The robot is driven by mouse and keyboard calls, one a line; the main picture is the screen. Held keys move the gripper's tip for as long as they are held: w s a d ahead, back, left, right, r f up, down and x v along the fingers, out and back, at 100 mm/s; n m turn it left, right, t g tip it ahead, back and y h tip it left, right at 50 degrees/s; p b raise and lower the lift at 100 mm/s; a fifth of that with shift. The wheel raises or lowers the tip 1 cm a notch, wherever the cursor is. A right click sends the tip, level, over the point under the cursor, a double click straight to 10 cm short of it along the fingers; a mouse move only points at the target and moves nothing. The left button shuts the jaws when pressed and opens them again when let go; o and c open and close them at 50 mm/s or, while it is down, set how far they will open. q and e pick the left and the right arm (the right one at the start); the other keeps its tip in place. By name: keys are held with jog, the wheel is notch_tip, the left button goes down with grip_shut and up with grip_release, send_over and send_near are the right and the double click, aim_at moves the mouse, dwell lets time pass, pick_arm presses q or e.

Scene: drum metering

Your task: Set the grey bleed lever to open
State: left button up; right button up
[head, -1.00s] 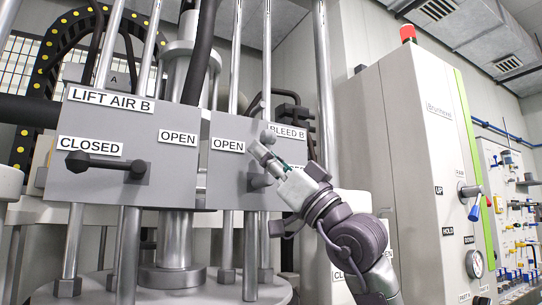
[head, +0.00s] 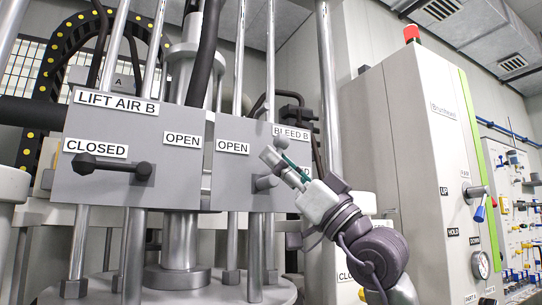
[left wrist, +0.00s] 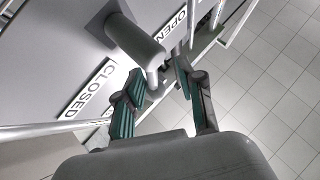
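The grey bleed lever is on the BLEED B panel (head: 232,180). Its grey cylindrical part (head: 266,183) sticks out below the fingers, and a round grey knob (head: 281,143) shows above them. In the left wrist view the lever (left wrist: 138,42) reaches down toward the space between the fingers. My left gripper (head: 275,163) is at the lever, its fingers apart. In the left wrist view the gripper (left wrist: 162,88) is open; I cannot tell whether it touches the lever. An OPEN label (head: 233,147) is left of the lever; the CLOSED label (left wrist: 88,90) is mostly hidden in the head view. My right gripper is not in view.
The LIFT AIR B panel (head: 125,185) with its dark lever (head: 115,166) stands just left. Vertical steel rods run behind and below the panels. A tall grey cabinet (head: 405,130) stands to the right. Open floor (left wrist: 265,100) shows in the left wrist view.

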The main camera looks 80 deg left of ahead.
pick_arm(q)
jog(key=v, duration=0.9)
jog(key=shift+w, duration=0.25)
jog(key=shift+f, duration=0.15)
